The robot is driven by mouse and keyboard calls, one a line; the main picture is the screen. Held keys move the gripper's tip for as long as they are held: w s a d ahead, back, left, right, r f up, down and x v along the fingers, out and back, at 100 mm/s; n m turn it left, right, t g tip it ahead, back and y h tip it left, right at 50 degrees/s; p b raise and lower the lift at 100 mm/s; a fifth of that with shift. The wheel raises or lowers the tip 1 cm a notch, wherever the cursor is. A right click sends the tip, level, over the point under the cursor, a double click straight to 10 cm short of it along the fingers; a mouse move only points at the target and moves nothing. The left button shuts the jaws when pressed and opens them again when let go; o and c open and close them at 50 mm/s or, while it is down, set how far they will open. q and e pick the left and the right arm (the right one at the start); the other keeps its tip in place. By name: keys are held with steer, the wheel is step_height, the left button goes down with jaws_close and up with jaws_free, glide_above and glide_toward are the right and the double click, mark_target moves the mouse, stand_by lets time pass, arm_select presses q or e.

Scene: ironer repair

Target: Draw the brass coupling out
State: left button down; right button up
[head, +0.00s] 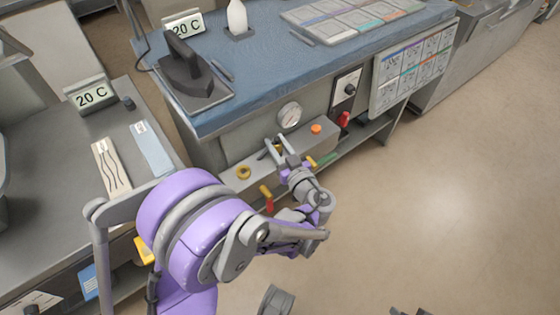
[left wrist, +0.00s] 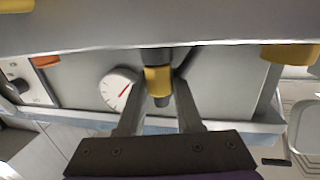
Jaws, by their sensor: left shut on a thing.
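The brass coupling (left wrist: 158,80) is a yellow sleeve between dark pipe-like parts, in the middle of the left wrist view. The two fingers of my left gripper (left wrist: 158,98) stand on either side of it and are shut on it. In the head view my left gripper (head: 276,149) is at the grey box under the blue ironing table, below the round gauge. The coupling itself is hard to make out there, behind the fingers. I cannot tell whether it is still seated.
The gauge (head: 289,114) and an orange knob (head: 316,129) are close to my left gripper. A brass ring (head: 243,172) is on the grey box to the left. A red-and-yellow handle (head: 267,196) hangs below. An iron (head: 187,75) stands on the blue table (head: 265,70). The floor at right is clear.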

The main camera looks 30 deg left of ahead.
arm_select(q)
steer(key=shift+r, duration=0.2)
stand_by(0.5)
steer(key=shift+r+p, duration=1.7)
steer(key=shift+r, duration=0.45)
